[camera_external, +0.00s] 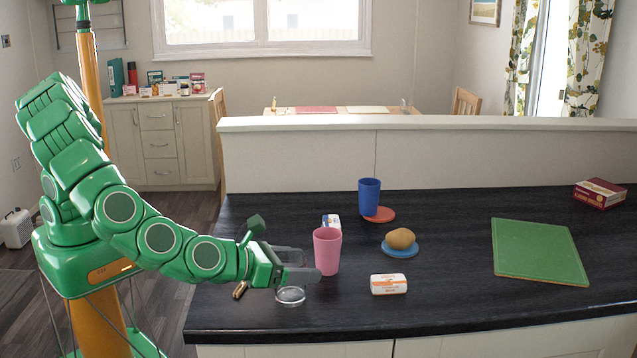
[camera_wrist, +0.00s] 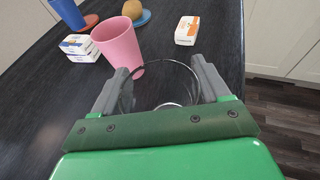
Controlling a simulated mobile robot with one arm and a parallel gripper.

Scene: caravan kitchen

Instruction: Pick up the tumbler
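A clear glass tumbler (camera_external: 290,295) stands upright near the front left of the dark counter; its walls are hard to see. In the wrist view its thin round rim and base (camera_wrist: 168,105) show between my fingers. My gripper (camera_external: 292,274) is low over the counter, with its fingers wide apart on either side of the glass, also in the wrist view (camera_wrist: 164,78). I see no clear sign that the fingers press on it. A pink cup (camera_external: 327,251) stands close by, just beyond my left finger in the wrist view (camera_wrist: 118,45). A blue cup (camera_external: 369,196) stands further back.
A white and orange packet (camera_external: 388,284) lies right of the pink cup; another box (camera_external: 332,222) is behind it. A potato (camera_external: 401,238) rests on a blue disc (camera_external: 400,251). A green board (camera_external: 538,252) and a red box (camera_external: 599,193) are at right. The counter's front strip is clear.

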